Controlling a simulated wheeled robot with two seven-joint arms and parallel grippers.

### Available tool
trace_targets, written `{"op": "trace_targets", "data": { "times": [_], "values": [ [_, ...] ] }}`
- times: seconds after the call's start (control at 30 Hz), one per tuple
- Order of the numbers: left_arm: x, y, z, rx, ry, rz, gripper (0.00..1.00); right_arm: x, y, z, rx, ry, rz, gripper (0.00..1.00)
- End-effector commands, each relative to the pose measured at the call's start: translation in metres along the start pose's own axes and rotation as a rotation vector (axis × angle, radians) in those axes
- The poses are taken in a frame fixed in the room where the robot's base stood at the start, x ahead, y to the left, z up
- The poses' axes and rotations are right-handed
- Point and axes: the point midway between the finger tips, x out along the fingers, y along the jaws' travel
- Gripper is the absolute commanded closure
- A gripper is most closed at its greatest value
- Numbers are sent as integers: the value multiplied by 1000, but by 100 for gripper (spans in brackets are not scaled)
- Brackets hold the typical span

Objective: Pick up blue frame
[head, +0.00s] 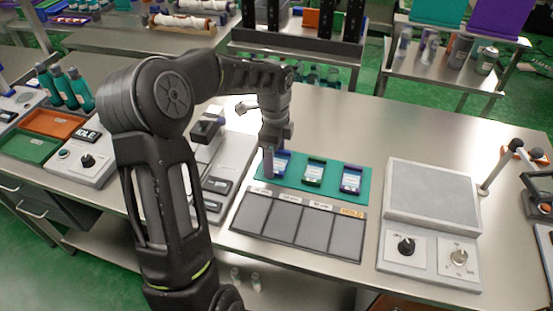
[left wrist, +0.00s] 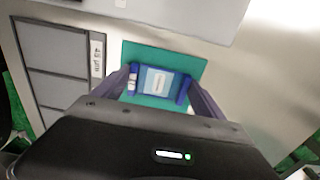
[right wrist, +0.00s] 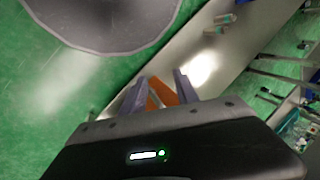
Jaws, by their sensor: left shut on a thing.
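The blue frame (head: 283,160) is at the left end of a teal mat, with a pale label in its middle. My left gripper (head: 270,165) reaches down over it from above. In the left wrist view the blue frame (left wrist: 160,82) sits between the two fingers, which are shut on its sides. The teal mat (left wrist: 190,62) shows close around it, so I cannot tell whether the frame is clear of the mat. My right gripper (right wrist: 160,85) appears only in the right wrist view, with its fingers apart, over the floor and a table edge.
A green frame (head: 314,172) and a purple frame (head: 351,179) stand right of the blue one on the teal mat (head: 333,169). Grey labelled panels (head: 290,222) lie in front. A device with knobs (head: 432,195) stands at right. An orange thing (right wrist: 160,92) shows between my right fingers.

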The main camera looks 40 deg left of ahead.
Motion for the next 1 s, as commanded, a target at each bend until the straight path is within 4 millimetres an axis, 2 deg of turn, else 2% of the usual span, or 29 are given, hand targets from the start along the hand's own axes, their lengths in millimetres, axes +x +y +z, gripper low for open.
{"op": "trace_targets", "data": {
  "times": [0.17,0.5,0.6,0.73,1.0],
  "values": [
    [-15,-1,0,-1,0,-5,58,2,1,0,0,0,0,64],
    [-78,-1,0,0,1,-6,58,6,2,0,0,0,0,64],
    [-91,-1,0,0,0,-4,58,7,3,0,0,1,0,64],
    [-99,0,0,0,1,-2,58,7,3,0,0,1,0,64],
    [-100,0,0,0,0,-1,58,7,3,0,0,1,0,64]
  ]
}}
